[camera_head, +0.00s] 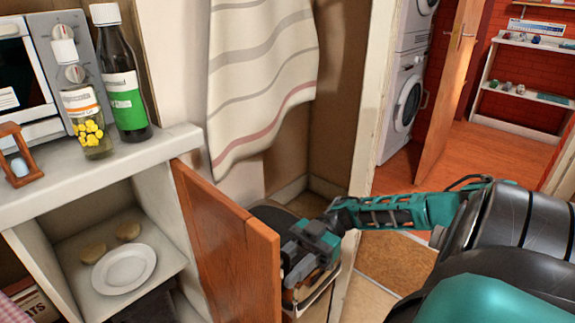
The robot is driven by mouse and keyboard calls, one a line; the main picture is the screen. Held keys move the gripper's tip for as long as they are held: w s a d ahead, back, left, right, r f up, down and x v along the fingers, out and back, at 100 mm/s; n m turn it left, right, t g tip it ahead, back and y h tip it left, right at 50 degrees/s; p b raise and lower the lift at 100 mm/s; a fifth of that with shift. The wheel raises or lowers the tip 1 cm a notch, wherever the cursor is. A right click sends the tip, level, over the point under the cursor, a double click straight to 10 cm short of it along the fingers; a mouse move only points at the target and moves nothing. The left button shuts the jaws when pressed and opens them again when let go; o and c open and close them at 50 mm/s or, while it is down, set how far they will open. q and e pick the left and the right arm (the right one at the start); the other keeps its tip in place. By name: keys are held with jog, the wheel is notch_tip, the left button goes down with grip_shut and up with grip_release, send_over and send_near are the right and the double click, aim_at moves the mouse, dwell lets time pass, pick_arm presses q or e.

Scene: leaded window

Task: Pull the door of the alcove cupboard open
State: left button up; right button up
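The wooden cupboard door (232,250) stands swung out from the right side of the white alcove cupboard (38,263), and the inside of the cupboard shows. My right gripper (297,262) is just right of the door's free edge, at its outer face. Whether it touches the door I cannot tell. Its fingertips are dark and partly overlap the things behind, so their opening is unclear. No handle shows on the door from this side. My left gripper is not in view.
A white plate (124,269) and two round tan items lie on the cupboard shelf. Above stand a dark bottle (124,85), a pill jar (88,125), a sand timer (16,155) and a microwave. A striped cloth (258,70) hangs behind the door. A doorway opens at right.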

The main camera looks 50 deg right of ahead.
jog(key=d, duration=0.7)
jog(key=shift+d+b, duration=0.3)
jog(key=shift+b, duration=0.15)
jog(key=shift+s, duration=0.15)
